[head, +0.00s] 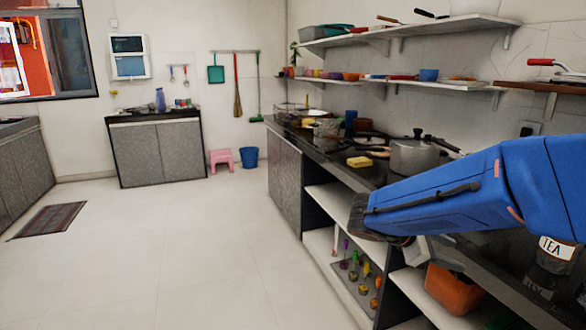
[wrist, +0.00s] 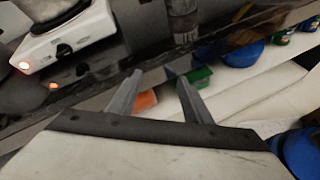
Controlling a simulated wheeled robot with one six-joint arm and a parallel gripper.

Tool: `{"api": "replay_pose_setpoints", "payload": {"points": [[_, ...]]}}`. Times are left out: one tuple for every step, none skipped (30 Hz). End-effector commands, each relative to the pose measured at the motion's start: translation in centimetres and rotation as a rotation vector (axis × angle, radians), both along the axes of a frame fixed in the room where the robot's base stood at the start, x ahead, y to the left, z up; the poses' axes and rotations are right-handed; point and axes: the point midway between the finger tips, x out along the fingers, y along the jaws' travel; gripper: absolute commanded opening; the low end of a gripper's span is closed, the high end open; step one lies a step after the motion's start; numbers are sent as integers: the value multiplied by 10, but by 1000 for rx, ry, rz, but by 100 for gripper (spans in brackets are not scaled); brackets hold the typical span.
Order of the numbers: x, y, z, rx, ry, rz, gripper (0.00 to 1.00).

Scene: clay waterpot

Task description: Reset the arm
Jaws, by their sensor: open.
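My arm (head: 440,200), blue in the head view, reaches in from the right edge across the front of the dark counter. Its dark end is by the counter's front edge, over the open shelves. My gripper (wrist: 160,77) shows in the wrist view with its two grey fingers apart and nothing held between them. An orange thing (wrist: 146,101) and a green thing (wrist: 201,77) show beyond the fingers; I cannot tell how far.
The counter (head: 375,175) holds a steel pressure cooker (head: 418,157) and a yellow sponge (head: 359,161) close to my arm. An orange bin (head: 453,290) sits on the shelf below. A white stove (wrist: 68,38) shows in the wrist view.

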Motion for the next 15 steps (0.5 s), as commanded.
{"api": "replay_pose_setpoints", "payload": {"points": [[-16, -5, -2, 59, -38, -40, 45], [-25, -6, -5, 94, -60, -63, 45], [-36, -7, -9, 141, -89, -96, 45], [-44, -7, -12, 177, -112, -119, 45], [-52, -7, -14, 212, -135, -143, 45], [-63, -6, -18, 259, -165, -177, 45], [-71, -5, -21, 294, -188, -201, 45], [-78, -4, -23, 328, -213, -226, 45], [-87, -2, -26, 374, -244, -258, 45], [-95, 0, -29, 409, -270, -284, 45], [-101, 2, -31, 443, -294, -308, 45], [-110, 5, -34, 488, -326, -343, 45], [-116, 8, -36, 522, -352, -367, 45], [-122, 11, -38, 556, -377, -395, 45], [-129, 15, -41, 602, -410, -427, 45]]}}
